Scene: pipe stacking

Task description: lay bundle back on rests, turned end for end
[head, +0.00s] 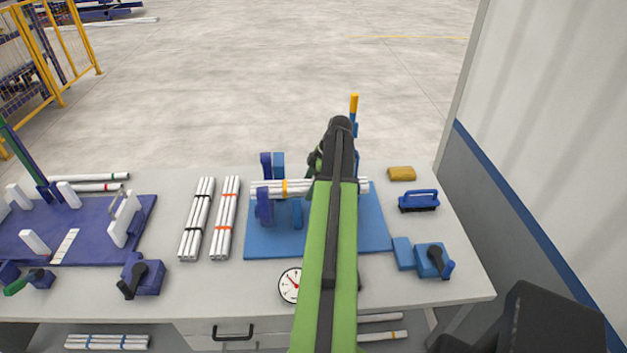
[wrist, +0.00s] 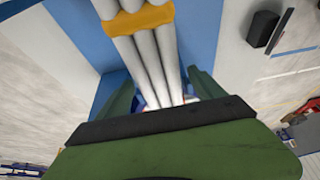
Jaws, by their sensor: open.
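The bundle (head: 268,188) is several white pipes with a yellow band left of its middle. In the head view it lies crosswise among the blue rests (head: 265,208) on a blue base plate (head: 270,244). My arm crosses in front of its right part and hides the rests there in part. In the wrist view the bundle (wrist: 150,52) runs up the picture with its yellow band at the top. My gripper (wrist: 160,86) is open, one green finger on each side of the pipes, with a gap on both sides. The pipes pass between the fingers; their near end is hidden.
Bundles with a black band (head: 197,219) and an orange band (head: 226,219) lie left of the plate. A round gauge (head: 289,285) lies in front. A blue brush (head: 418,201) and a yellow sponge (head: 402,173) lie right. A blue clamp block (head: 430,260) stands front right.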

